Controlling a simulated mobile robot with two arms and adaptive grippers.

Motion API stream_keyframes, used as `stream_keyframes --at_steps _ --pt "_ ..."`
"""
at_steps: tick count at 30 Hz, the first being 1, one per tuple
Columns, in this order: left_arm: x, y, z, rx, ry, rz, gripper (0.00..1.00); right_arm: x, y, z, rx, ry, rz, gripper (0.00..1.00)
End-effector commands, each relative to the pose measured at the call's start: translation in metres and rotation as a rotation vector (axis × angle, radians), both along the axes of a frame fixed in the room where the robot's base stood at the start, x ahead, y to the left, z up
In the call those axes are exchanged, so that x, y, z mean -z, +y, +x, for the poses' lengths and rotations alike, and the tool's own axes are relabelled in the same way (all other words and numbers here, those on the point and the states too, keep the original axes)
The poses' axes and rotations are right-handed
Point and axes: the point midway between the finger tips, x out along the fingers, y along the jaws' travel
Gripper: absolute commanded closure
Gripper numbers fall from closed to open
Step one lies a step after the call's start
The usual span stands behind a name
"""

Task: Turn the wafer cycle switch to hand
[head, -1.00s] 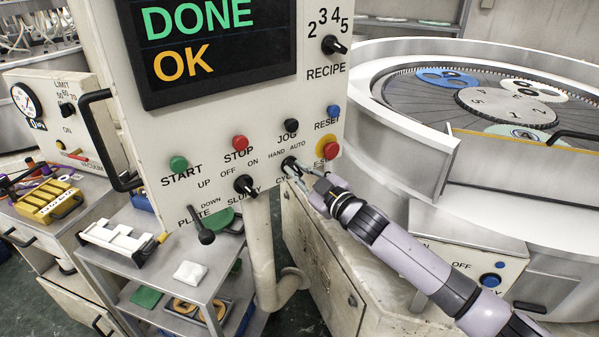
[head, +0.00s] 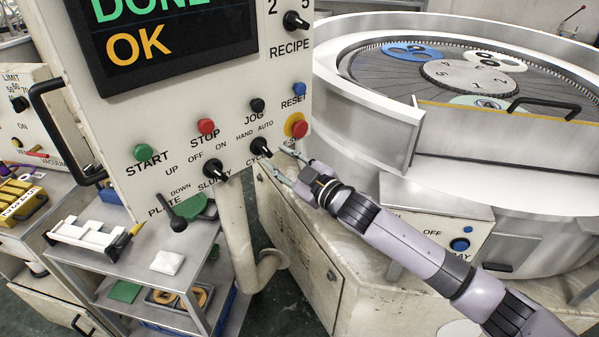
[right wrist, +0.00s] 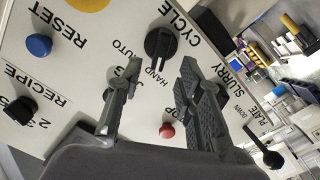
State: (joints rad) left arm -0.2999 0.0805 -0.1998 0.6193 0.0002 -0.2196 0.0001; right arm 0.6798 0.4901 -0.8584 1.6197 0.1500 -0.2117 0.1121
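The wafer cycle switch is a black rotary knob (head: 260,147) on the cream control panel (head: 120,115), between HAND and AUTO above and the partly covered CYCLE label below. In the head view its bar slants up and left, toward HAND. In the right wrist view the knob (right wrist: 162,43) also has its bar pointing toward HAND. My right gripper (head: 273,157) is open and empty, just in front and to the lower right of the knob. In the right wrist view its fingers (right wrist: 160,65) stand wide apart, with clear space between them. My left gripper is out of view.
The red emergency button (head: 298,128) sits close to the right of the knob, and the slurry switch (head: 215,171) to its left. The black jog button (head: 257,105) is above. The round lapping machine (head: 400,130) stands at right, a grey cart (head: 140,262) below left.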

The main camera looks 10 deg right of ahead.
Motion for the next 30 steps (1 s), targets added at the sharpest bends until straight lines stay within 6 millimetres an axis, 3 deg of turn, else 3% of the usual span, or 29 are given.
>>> stream_keyframes --at_steps 6,12,30 --pt "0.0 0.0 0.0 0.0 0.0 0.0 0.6 0.001 -0.027 -0.036 0.001 0.002 -0.003 0.67" --pt "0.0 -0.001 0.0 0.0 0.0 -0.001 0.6 0.001 -0.041 -0.055 0.0 0.001 -0.001 0.67" --pt "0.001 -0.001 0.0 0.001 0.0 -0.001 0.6 0.007 -0.047 -0.057 0.009 0.01 -0.001 0.67"
